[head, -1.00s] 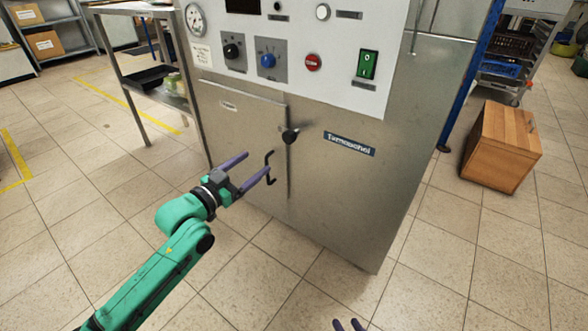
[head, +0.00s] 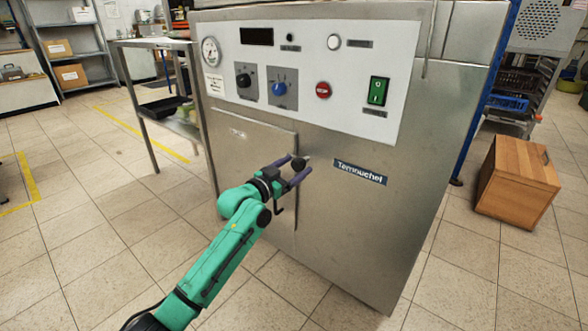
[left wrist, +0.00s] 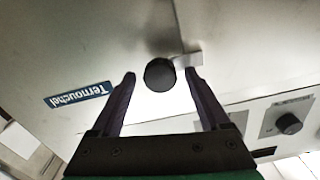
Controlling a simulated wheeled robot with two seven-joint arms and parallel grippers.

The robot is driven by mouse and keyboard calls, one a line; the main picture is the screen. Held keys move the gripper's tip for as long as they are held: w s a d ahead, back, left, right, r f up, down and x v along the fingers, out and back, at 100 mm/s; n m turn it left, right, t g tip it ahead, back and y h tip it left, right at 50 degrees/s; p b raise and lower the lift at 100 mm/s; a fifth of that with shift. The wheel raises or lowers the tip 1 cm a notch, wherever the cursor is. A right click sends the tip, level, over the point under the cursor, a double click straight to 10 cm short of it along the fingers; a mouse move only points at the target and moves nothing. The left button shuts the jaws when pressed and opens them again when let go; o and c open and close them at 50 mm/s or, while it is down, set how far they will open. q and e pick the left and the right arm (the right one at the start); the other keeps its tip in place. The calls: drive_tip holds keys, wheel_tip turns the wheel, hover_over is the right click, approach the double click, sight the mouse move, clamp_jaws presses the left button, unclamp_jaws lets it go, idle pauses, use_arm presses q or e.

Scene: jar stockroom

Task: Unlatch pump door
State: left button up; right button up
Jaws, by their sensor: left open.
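The pump door (head: 252,165) is a steel panel in the lower left front of the machine and lies flush, looking closed. Its latch has a round black knob (head: 299,163) at the door's right edge. The knob also shows in the left wrist view (left wrist: 160,74), with a small pale plate beside it. My left gripper (head: 298,168) is open, with its two purple fingers at the latch. In the left wrist view the knob lies just ahead of and between the fingertips (left wrist: 160,78). I cannot tell whether they touch it. My right gripper is out of view.
The control panel (head: 310,60) with dials, a red stop button (head: 324,90) and a green switch (head: 378,91) is above the door. A metal shelf table (head: 150,42) stands at left and a wooden cabinet (head: 518,180) at right. The floor in front is clear.

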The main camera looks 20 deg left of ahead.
use_arm(q)
clamp_jaws()
